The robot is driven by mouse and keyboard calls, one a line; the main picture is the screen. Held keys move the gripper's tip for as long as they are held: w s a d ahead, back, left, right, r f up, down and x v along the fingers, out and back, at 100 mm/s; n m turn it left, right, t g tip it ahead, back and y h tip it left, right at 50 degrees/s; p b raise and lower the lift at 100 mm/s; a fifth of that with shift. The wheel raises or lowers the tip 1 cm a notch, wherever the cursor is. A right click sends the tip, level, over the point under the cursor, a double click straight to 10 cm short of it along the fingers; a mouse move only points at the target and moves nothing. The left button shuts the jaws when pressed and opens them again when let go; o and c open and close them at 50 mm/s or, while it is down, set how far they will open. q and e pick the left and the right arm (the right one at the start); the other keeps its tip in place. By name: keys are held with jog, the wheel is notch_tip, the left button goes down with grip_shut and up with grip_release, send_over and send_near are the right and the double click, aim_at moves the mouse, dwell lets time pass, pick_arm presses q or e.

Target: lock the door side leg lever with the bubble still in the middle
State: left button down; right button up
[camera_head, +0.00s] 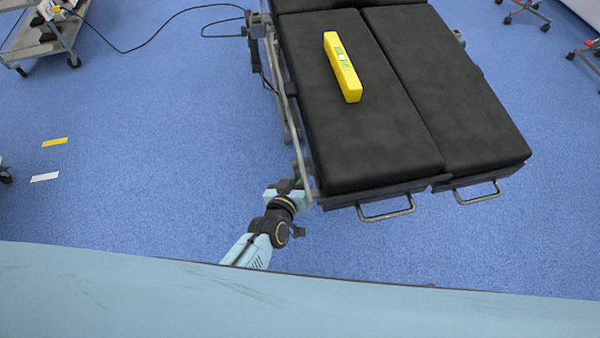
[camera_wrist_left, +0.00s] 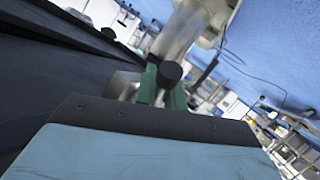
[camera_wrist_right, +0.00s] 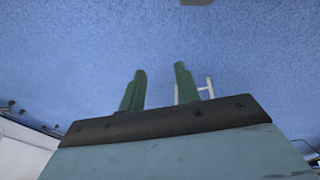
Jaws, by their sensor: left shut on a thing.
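A yellow spirit level (camera_head: 347,79) lies lengthwise on the left black leg pad (camera_head: 375,145). Its greenish vial shows in the head view, but the bubble is too small to place. My left gripper (camera_head: 298,182) is at the near left corner of the table, beside the side rail. In the left wrist view my left gripper (camera_wrist_left: 164,84) has its green fingers closed around a lever with a dark round knob (camera_wrist_left: 171,72). The lever is hidden by my gripper in the head view. My right gripper (camera_wrist_right: 160,72) is open and empty over blue floor.
The right leg pad (camera_head: 445,90) lies alongside the left one. Metal handles (camera_head: 386,211) stick out from the pads' near ends. A metal rail (camera_head: 298,140) runs along the table's left side. A wheeled cart (camera_head: 42,45) stands far left.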

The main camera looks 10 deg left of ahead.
pick_arm(q)
jog(key=c, duration=1.8)
grip_release()
jog(key=shift+o, duration=0.2)
